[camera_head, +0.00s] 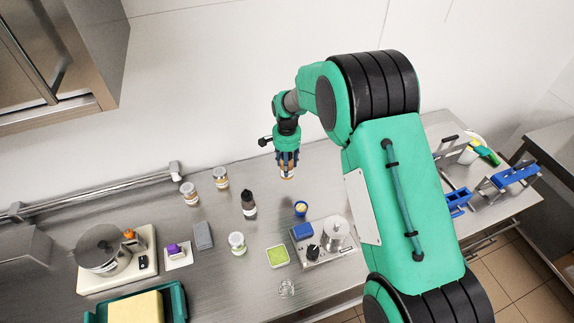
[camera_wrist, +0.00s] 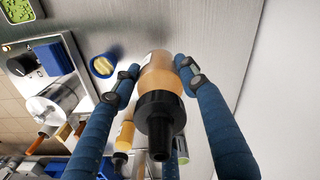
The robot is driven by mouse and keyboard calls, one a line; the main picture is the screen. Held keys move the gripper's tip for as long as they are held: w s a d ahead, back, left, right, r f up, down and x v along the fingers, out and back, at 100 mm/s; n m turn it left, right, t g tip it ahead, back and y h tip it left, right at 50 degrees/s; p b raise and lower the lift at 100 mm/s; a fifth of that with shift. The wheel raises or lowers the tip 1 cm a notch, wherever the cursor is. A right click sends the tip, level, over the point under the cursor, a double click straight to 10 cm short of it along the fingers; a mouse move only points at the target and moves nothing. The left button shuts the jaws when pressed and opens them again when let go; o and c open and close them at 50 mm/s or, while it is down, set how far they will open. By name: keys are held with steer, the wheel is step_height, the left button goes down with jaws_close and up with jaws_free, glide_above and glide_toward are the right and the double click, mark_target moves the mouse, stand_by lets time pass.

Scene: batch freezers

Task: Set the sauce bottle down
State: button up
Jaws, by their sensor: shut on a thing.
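The sauce bottle (camera_wrist: 158,75) is amber with a black nozzle cap that points toward the wrist camera. It sits between the two blue fingers of my gripper (camera_wrist: 160,82), which is shut on it. In the head view my gripper (camera_head: 287,160) points down over the back of the steel counter, right of the dark bottle. Only a small lower part of the held bottle (camera_head: 287,175) shows below the fingers there. I cannot tell whether its base touches the counter (camera_head: 335,190).
A dark bottle (camera_head: 249,203) stands to the left, near several jars. A blue cup (camera_head: 300,208) and a steel device (camera_head: 325,240) are in front, with a green-filled tub (camera_head: 277,256). Bare counter surrounds the gripper; the wall is close behind.

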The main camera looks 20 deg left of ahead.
steer(key=shift+w, duration=0.1)
steer(key=w+d+b, duration=0.1)
steer(key=w+d, duration=0.6)
steer(key=w, duration=0.3)
steer(key=w+d+n+b, duration=0.1)
steer(key=w+d+b, duration=0.1)
steer(key=w+d, duration=0.5)
steer(key=w, duration=0.3)
steer(key=shift+d+r+n, duration=0.2)
steer(key=shift+d+n, duration=0.1)
steer(key=shift+f, duration=0.1)
step_height(320, 180, down, 6)
steer(key=shift+f, duration=0.1)
steer(key=shift+f+p, duration=0.35)
steer(key=shift+f, duration=1.5)
steer(key=shift+f, duration=0.1)
